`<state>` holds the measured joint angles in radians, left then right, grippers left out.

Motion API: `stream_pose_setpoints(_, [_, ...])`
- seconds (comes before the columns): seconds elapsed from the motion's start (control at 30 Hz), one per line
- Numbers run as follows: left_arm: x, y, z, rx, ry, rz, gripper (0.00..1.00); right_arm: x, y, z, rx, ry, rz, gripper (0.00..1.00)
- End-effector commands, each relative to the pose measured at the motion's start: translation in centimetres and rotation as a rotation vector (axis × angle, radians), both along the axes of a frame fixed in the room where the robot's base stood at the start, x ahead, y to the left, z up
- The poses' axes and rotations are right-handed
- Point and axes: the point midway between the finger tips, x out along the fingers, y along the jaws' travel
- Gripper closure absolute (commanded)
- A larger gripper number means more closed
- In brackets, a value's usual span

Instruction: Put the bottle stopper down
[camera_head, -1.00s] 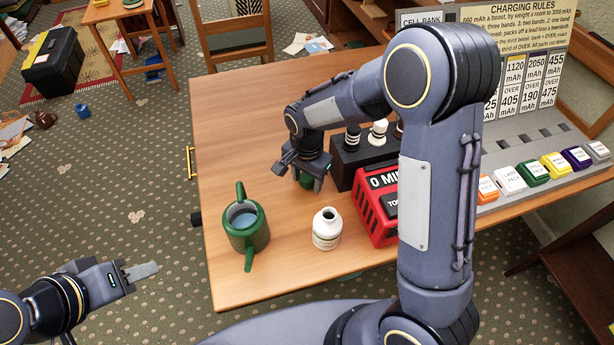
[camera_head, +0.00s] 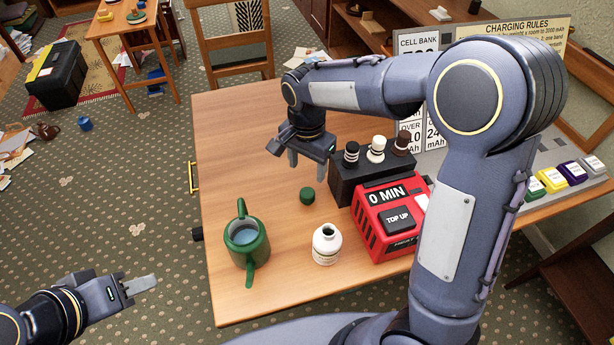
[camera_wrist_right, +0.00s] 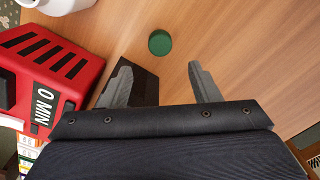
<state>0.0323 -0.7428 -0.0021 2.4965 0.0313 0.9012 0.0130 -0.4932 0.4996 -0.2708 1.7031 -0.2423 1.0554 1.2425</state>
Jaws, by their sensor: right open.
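The green bottle stopper (camera_head: 307,195) sits on the wooden table (camera_head: 240,130), left of the black rack. It also shows in the right wrist view (camera_wrist_right: 160,42), beyond and between the fingertips. My right gripper (camera_head: 306,160) is open and empty, raised above the table just behind the stopper and apart from it. The white bottle (camera_head: 326,245) stands upright in front of the stopper, with its mouth open. My left gripper (camera_head: 140,287) is off the table's left side, low in the picture; its finger gap cannot be made out.
A green watering can (camera_head: 247,243) with water stands left of the bottle. The red timer box (camera_head: 393,222) and the black rack (camera_head: 372,176) with three stoppers stand to the right. The table's back left is clear.

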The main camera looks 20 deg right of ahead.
Motion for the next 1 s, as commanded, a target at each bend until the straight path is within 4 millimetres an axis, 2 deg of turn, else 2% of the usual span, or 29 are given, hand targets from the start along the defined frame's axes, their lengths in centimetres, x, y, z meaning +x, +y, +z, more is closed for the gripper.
stream_pose_setpoints(0.1, [0.0, 0.0, 0.1, 0.0, 0.0, 0.0, 0.64, 0.0, 0.0, 1.2, 0.001, -0.002, 0.0, 0.44])
stream_pose_setpoints(0.3, [0.0, 0.0, 0.1, 0.0, 0.0, 0.0, 0.64, -0.1, -0.1, 1.7, 0.003, -0.001, 0.002, 0.44])
stream_pose_setpoints(0.37, [0.0, 0.0, 0.1, 0.0, 0.0, 0.0, 0.64, -0.4, -0.5, 2.0, 0.017, -0.005, 0.01, 0.44])
stream_pose_setpoints(0.47, [0.0, 0.0, 0.2, 0.0, 0.0, 0.0, 0.64, -2.0, -2.0, 3.3, 0.074, -0.028, 0.053, 0.44])
stream_pose_setpoints(0.57, [0.0, 0.0, 0.1, 0.0, 0.0, 0.0, 0.64, -4.9, -4.1, 5.2, 0.159, -0.083, 0.139, 0.44])
stream_pose_setpoints(0.73, [0.0, 0.0, 0.1, 0.0, 0.0, 0.0, 0.64, -11.7, -7.0, 7.5, 0.259, -0.256, 0.333, 0.44])
stream_pose_setpoints(0.9, [0.0, 0.0, 0.1, 0.0, 0.0, 0.0, 0.64, -17.7, -7.9, 7.9, 0.242, -0.444, 0.521, 0.44])
stream_pose_setpoints(1.0, [0.0, 0.0, 0.1, 0.0, 0.0, 0.0, 0.64, -20.1, -7.8, 7.4, 0.201, -0.523, 0.602, 0.44])
